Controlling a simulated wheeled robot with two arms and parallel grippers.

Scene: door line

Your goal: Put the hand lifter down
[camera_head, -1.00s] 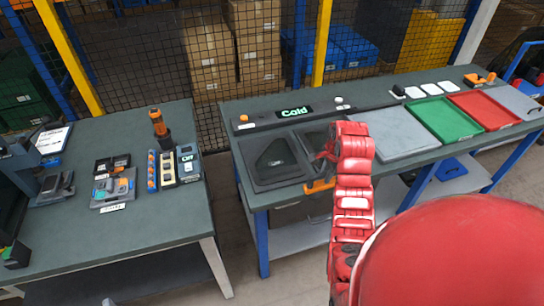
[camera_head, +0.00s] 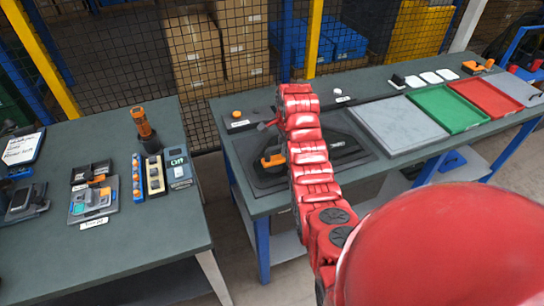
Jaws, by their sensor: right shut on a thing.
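The hand lifter (camera_head: 272,160) shows as an orange handle with dark parts, just left of my red right arm. It is low over or on the dark shaped tray (camera_head: 245,165) at the left end of the long bench; I cannot tell whether it touches. My right gripper (camera_head: 270,127) is shut on the lifter, its fingers partly hidden by my own arm. The arm also covers the middle of the tray. My left gripper is not in view.
A grey plate (camera_head: 398,124), a green tray (camera_head: 440,109) and a red tray (camera_head: 487,99) lie to the right on the bench. The left table (camera_head: 95,250) holds an upright orange-and-black tool (camera_head: 142,124) and small fixtures. A mesh fence stands behind.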

